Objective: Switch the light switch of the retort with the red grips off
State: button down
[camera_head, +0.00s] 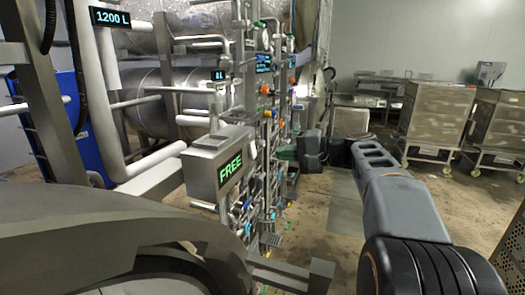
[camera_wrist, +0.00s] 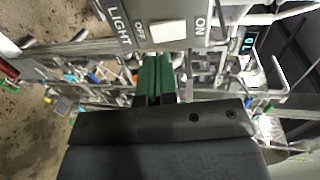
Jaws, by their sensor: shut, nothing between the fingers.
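In the wrist view a grey switch plate (camera_wrist: 130,12) carries the words LIGHT, OFF and ON, and it appears sideways. Its white rocker (camera_wrist: 168,32) sits between OFF and ON. My gripper (camera_wrist: 157,60) has green fingers that are shut and empty. The fingertips are just below the plate's edge in the picture, close to the rocker; I cannot tell whether they touch the plate. Which way the rocker is tipped is not clear. No red grips can be made out, so I cannot tell which retort this plate belongs to. The switch plate cannot be made out in the head view.
In the head view a grey box reading FREE (camera_head: 220,163) stands before pipes and valves. A large metal vessel (camera_head: 155,95) lies behind them. Metal crate trolleys (camera_head: 436,115) stand at the right. Brown floor (camera_head: 420,165) is open between them and the pipework.

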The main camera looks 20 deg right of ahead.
aim_at(254, 154)
jog(key=shift+p+x, duration=0.8)
jog(key=shift+x, duration=2.25)
